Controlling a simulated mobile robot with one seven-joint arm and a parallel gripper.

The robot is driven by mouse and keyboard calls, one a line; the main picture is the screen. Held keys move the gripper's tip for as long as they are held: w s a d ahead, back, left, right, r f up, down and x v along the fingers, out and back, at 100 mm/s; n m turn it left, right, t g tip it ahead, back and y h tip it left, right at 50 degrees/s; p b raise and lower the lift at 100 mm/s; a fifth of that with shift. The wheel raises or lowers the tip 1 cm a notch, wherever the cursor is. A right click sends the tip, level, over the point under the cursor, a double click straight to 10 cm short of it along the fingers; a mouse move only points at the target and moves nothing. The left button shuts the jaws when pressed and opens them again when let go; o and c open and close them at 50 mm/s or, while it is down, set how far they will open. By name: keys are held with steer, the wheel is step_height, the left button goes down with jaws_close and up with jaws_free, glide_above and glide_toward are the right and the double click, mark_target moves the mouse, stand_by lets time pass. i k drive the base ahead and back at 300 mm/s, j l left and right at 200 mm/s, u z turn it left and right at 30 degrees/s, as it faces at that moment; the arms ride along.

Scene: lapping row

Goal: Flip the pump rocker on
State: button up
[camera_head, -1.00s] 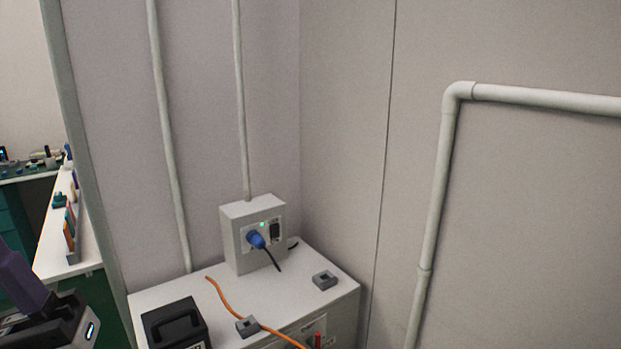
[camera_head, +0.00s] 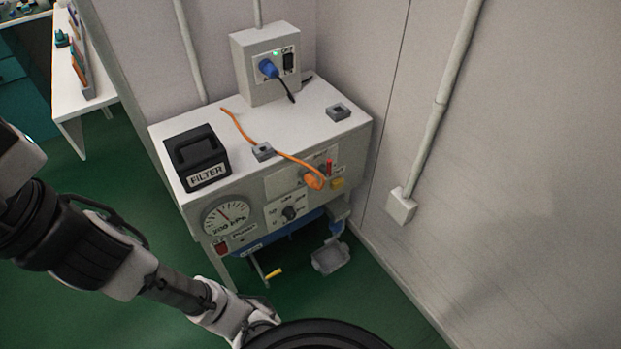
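The pump cabinet (camera_head: 262,186) is a white bench unit against the wall, with a round pressure gauge (camera_head: 227,215) on its front. A small red switch (camera_head: 221,248) sits below the gauge, beside a label too small to read surely; it may be the pump rocker. Its tilt cannot be made out. A black rocker (camera_head: 289,62) marked OFF is on the grey outlet box (camera_head: 253,72) above, beside a blue plug (camera_head: 268,68) and a lit green lamp. My arm crosses the lower left, in front of the cabinet; no gripper fingers show.
A black FILTER box (camera_head: 197,158), an orange cable (camera_head: 238,126) and small grey blocks (camera_head: 338,112) lie on the cabinet top. A dark knob (camera_head: 290,213) and a yellow-handled lever (camera_head: 273,273) are at the front. Green floor is open at left; a wall pipe (camera_head: 440,110) stands right.

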mark_target(221, 248)
steer(key=k+u, duration=0.15)
steer(key=u, duration=0.2)
steer(key=k+u, duration=0.15)
steer(key=u, duration=0.2)
